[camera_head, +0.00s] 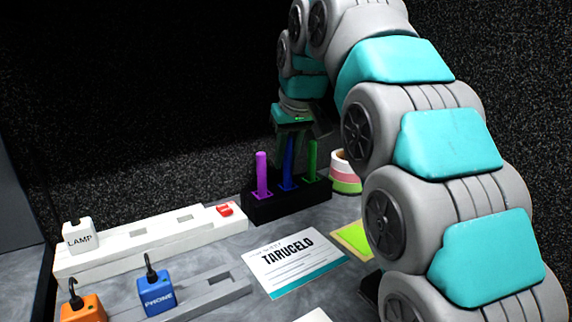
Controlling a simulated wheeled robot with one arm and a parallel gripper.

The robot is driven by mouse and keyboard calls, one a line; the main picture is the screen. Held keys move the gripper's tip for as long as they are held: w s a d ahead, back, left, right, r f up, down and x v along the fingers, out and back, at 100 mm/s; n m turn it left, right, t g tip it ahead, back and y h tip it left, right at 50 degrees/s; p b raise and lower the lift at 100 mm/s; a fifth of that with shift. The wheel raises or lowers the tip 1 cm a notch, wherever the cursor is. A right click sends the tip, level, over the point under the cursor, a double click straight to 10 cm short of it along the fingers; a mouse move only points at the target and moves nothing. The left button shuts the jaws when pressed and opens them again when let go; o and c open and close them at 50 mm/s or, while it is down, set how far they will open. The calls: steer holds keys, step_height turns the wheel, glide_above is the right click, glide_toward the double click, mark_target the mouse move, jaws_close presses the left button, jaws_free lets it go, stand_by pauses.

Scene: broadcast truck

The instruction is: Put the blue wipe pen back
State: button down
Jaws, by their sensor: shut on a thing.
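The blue wipe pen (288,171) stands upright at the middle slot of a black holder (290,206), between a purple pen (262,176) on its left and a green pen (310,163) on its right. My gripper (291,146) reaches down from above and is shut on the upper part of the blue pen. The fingers hide the pen's top. The pen's lower end meets the holder's middle slot; how deep it sits I cannot tell.
A roll of tape (345,178) stands just right of the holder. A white power strip (150,242) with a lamp plug (80,237) lies left. A printed card (293,262) lies in front. An orange plug (82,308) and a blue phone plug (156,292) are at the lower left.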

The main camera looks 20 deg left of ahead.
mark_target(289, 147)
steer(key=shift+f, duration=0.9)
steer(key=shift+f, duration=0.15)
steer(key=c, duration=0.8)
jaws_free()
steer(key=shift+o, duration=0.2)
steer(key=v, duration=0.6)
steer(key=shift+r, duration=0.2)
steer(key=shift+s+d+r, duration=0.2)
steer(key=shift+s+r, duration=0.05)
steer(key=shift+r, duration=0.4)
